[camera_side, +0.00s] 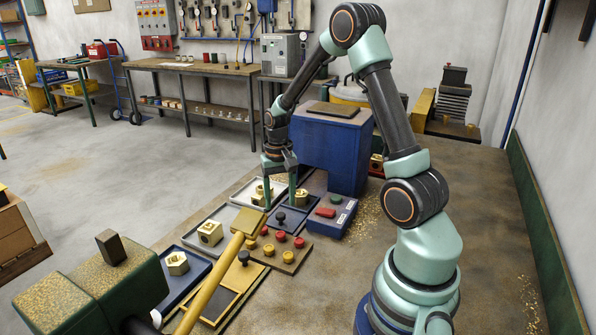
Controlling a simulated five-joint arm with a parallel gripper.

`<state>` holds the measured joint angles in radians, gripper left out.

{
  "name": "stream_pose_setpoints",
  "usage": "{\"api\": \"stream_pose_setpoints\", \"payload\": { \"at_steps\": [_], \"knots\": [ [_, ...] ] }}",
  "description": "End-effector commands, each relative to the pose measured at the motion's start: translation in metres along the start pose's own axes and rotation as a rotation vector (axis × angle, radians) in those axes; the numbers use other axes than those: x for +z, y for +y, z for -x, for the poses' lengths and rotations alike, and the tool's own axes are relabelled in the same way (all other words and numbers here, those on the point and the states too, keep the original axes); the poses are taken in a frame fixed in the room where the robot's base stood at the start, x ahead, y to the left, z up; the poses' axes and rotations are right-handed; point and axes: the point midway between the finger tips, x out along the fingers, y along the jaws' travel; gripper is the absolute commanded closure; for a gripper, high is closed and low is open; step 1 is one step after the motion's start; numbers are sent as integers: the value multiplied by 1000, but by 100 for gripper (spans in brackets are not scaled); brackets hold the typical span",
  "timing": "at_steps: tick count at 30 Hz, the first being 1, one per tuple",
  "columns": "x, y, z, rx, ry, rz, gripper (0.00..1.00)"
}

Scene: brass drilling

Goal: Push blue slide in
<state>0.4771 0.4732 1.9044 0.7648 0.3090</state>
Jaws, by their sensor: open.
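My gripper (280,205) points down over the work trays, its two pale green fingers apart and nothing visible between them. A black knob (280,216) stands on a dark bluish plate (296,222) just below and between the fingertips. This plate may be the blue slide, but I cannot tell for sure. Whether the fingers touch the knob is unclear. One brass nut block (258,196) sits beside the left finger and another (301,197) beside the right finger.
A blue box with red buttons (332,216) stands right of the gripper, with a tall blue cabinet (345,155) behind. A board of red and yellow knobs (283,250) lies in front. A yellow bar (212,284) crosses the foreground. A brass block (210,232) and nut (177,263) sit left.

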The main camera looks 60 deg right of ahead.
Motion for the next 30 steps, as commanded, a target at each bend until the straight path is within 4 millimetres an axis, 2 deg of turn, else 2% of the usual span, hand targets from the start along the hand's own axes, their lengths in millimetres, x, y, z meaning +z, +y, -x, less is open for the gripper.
{"api": "stream_pose_setpoints", "payload": {
  "at_steps": [3, 8, 19, 20, 24, 25, 30],
  "knots": [
    [1, 0, -20, 1, -3, 1, 36],
    [0, 0, -34, 0, -2, 1, 36],
    [0, 0, -39, -1, 2, 1, 36],
    [0, 0, -39, -1, 2, 1, 44],
    [0, 0, -39, 0, 1, 1, 97],
    [0, 0, -39, 0, 1, 1, 100],
    [0, 0, -38, 0, 1, 1, 100]
  ]
}}
